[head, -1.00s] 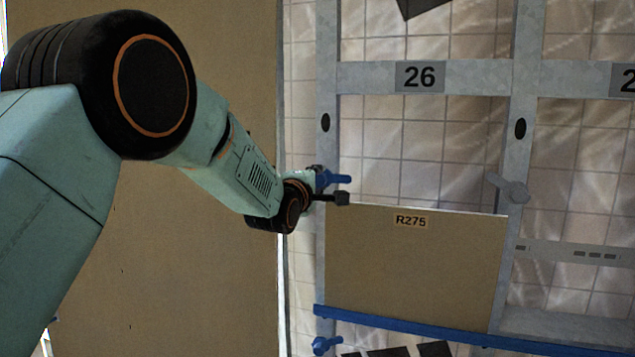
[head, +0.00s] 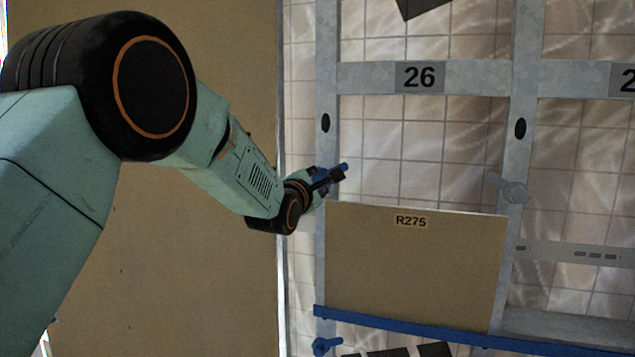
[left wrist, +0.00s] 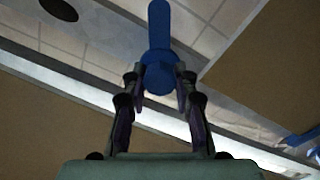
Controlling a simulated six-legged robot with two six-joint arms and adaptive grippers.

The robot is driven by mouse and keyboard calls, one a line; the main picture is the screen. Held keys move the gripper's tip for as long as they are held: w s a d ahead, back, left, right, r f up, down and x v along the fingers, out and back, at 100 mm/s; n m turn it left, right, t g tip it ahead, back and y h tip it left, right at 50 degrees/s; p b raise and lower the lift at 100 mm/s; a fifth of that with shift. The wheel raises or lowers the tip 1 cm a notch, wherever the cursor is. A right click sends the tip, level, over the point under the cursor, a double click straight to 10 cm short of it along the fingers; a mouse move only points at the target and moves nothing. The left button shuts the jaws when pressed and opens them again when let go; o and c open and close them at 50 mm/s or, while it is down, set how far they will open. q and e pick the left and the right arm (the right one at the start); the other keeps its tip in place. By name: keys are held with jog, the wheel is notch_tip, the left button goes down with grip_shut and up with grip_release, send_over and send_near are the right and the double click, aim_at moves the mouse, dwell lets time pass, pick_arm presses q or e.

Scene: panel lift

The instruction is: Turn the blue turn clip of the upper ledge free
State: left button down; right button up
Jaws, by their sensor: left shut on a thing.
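The blue turn clip (head: 344,166) sits on the left grey post, just above the upper left corner of the panel marked R275 (head: 415,270). Its handle points up and to the right in the head view, clear of the panel's top edge. My left gripper (head: 332,178) is shut on the clip and partly hides it. In the left wrist view the clip (left wrist: 158,35) stands between the two fingers of the gripper (left wrist: 160,85), with its handle pointing away. The panel rests on a blue ledge (head: 400,327). My right gripper is not in view.
A grey clip (head: 508,188) is on the post right of the panel. Another blue clip (head: 325,345) is below the ledge. A rail labelled 26 (head: 419,76) crosses above. A large brown board (head: 180,240) stands at left behind my arm. Tiled wall lies behind the frame.

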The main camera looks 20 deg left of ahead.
pick_arm(q)
jog(key=shift+r, duration=0.1)
jog(key=c, duration=1)
grip_release()
jog(key=shift+c, duration=0.2)
jog(key=shift+s, duration=0.1)
jog(key=s, duration=1.1)
jog(key=shift+s+a, duration=0.2)
jog(key=shift+s, duration=0.2)
